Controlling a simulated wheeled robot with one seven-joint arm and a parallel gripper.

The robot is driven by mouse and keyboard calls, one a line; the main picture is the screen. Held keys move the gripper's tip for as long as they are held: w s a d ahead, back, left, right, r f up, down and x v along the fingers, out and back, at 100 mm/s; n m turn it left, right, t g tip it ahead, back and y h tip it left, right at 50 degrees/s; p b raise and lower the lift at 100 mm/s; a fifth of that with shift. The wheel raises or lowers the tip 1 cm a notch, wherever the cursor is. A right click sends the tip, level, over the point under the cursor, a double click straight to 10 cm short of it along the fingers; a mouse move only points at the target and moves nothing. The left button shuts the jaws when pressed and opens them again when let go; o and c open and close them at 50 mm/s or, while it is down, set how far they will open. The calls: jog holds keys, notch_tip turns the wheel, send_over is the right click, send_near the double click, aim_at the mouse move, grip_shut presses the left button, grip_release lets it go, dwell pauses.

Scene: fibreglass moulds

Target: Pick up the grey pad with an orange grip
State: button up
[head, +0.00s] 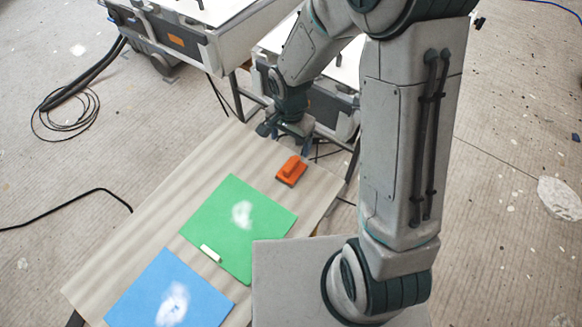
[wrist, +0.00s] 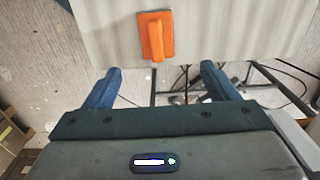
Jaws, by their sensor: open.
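The pad with the orange grip (head: 291,171) lies near the far right end of the table. Mostly its orange top shows; a thin darker edge shows beneath it. In the wrist view the same pad (wrist: 155,36) is at the top, ahead of the fingers and a little left of the middle of the gap. My gripper (wrist: 160,80) is open, with two blue fingers spread wide and nothing between them. In the head view my gripper (head: 287,138) is beyond the table's far edge, above and apart from the pad.
The wooden table (head: 140,235) also bears a green sheet (head: 225,215) with a white patch, a small white block (head: 210,253) and a blue sheet (head: 150,290) with a white patch. Grey machines (head: 170,35) stand behind. Black cables (head: 68,105) lie on the floor.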

aim_at(292, 163)
notch_tip(292, 163, down, 7)
jog(key=shift+f, duration=0.1)
jog(key=shift+s+d+f+p, duration=0.1)
jog(key=shift+f+p, duration=0.1)
jog(key=shift+f, duration=1.15)
jog(key=shift+s+d+f+p, duration=0.1)
jog(key=shift+f+p, duration=0.05)
jog(key=shift+f, duration=1.15)
jog(key=c, duration=1.1)
